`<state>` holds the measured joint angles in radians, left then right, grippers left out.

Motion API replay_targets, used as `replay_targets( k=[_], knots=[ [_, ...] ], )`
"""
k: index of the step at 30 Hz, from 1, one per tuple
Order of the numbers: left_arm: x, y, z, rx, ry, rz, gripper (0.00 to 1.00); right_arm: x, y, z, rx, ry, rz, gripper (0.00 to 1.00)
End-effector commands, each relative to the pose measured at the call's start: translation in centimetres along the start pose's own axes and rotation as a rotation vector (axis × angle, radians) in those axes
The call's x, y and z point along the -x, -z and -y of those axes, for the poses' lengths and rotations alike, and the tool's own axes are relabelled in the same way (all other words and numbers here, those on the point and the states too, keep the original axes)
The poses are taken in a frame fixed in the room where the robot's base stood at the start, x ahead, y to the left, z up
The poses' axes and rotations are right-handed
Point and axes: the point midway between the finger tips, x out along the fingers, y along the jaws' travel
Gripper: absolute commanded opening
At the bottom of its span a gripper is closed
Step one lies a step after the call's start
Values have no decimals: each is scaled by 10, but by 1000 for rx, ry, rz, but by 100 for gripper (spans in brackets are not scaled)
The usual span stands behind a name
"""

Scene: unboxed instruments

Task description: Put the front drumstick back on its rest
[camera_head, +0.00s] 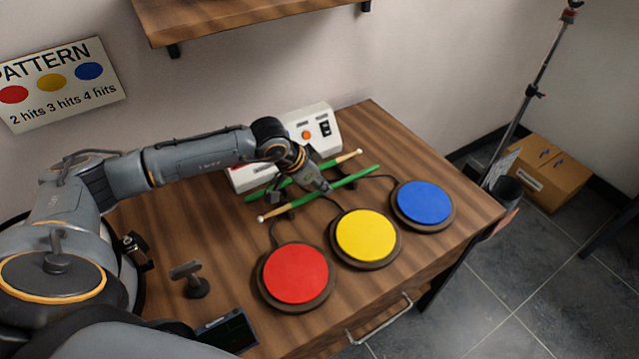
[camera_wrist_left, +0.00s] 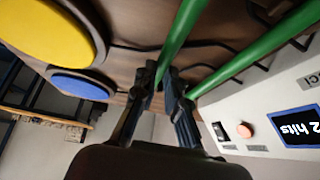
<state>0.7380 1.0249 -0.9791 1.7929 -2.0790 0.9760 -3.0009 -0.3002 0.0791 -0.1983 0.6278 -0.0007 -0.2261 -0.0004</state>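The front drumstick (camera_head: 350,180), green with a pale wooden tip, lies slantwise behind the pads in the head view. My left gripper (camera_head: 323,190) is at its middle. In the left wrist view the stick (camera_wrist_left: 183,30) runs between the two fingertips (camera_wrist_left: 163,78), which look closed on it. A second green drumstick (camera_head: 265,194) lies behind it, roughly parallel; it also shows in the wrist view (camera_wrist_left: 250,62). My right gripper is not in view.
Red (camera_head: 296,273), yellow (camera_head: 367,235) and blue (camera_head: 424,203) pads stand in front of the sticks. A white console (camera_head: 312,128) stands behind. A small dark stand (camera_head: 194,283) and a dark screen (camera_head: 228,333) are at the left front. Bare wood lies left of the red pad.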

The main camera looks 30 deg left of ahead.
Motion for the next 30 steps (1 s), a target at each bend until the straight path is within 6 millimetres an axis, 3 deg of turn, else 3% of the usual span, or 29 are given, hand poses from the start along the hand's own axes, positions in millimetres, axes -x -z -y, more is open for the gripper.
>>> replay_targets(
  k=[1,3,14,30],
  knots=[
    [0,0,0,0,1,1,23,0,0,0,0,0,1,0],
    [1,0,0,0,1,1,38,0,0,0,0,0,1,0],
    [5,1,1,0,2,1,38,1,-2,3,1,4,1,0],
    [75,1,1,0,2,0,38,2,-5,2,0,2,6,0]
  ],
)
